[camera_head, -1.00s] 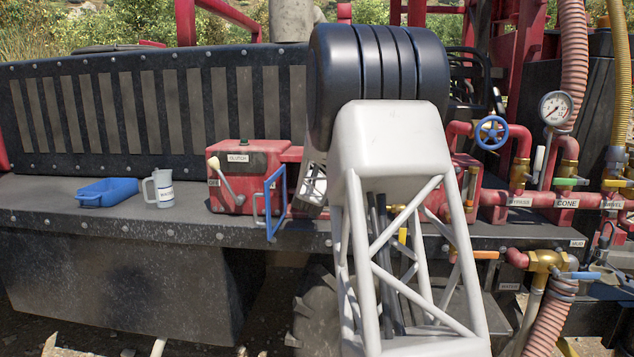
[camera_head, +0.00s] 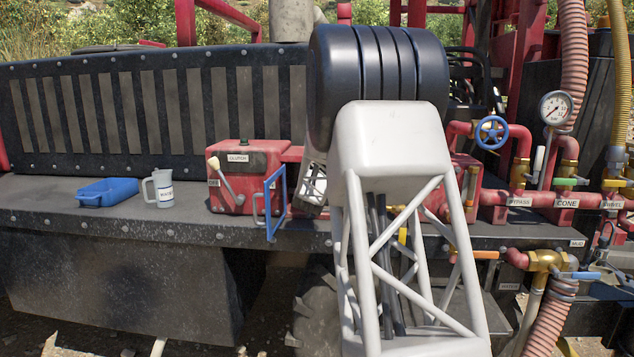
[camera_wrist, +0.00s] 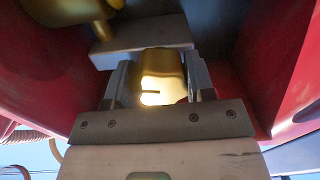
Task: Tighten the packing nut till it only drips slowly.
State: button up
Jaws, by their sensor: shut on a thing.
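In the wrist view a brass nut (camera_wrist: 162,68), which looks like the packing nut, sits between the two fingers of my gripper (camera_wrist: 160,85). My gripper is shut on it, with one grey finger against each side. Bright glare covers the lower part of the nut. In the head view my white and black arm stands in front of the pump, and my gripper and the nut are hidden behind it. I cannot see any drip in either view.
Red walls flank my gripper closely in the wrist view, with another brass part (camera_wrist: 75,15) at upper left. In the head view a clutch box (camera_head: 240,175), blue tray (camera_head: 108,191) and jug (camera_head: 160,187) stand on the deck. Valves, pipes and a gauge (camera_head: 556,107) are at right.

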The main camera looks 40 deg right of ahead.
jog(key=m, duration=0.3)
jog(key=shift+m, duration=2)
jog(key=o, duration=0.9)
jog(key=shift+s, duration=0.15)
jog(key=shift+v, duration=3.8)
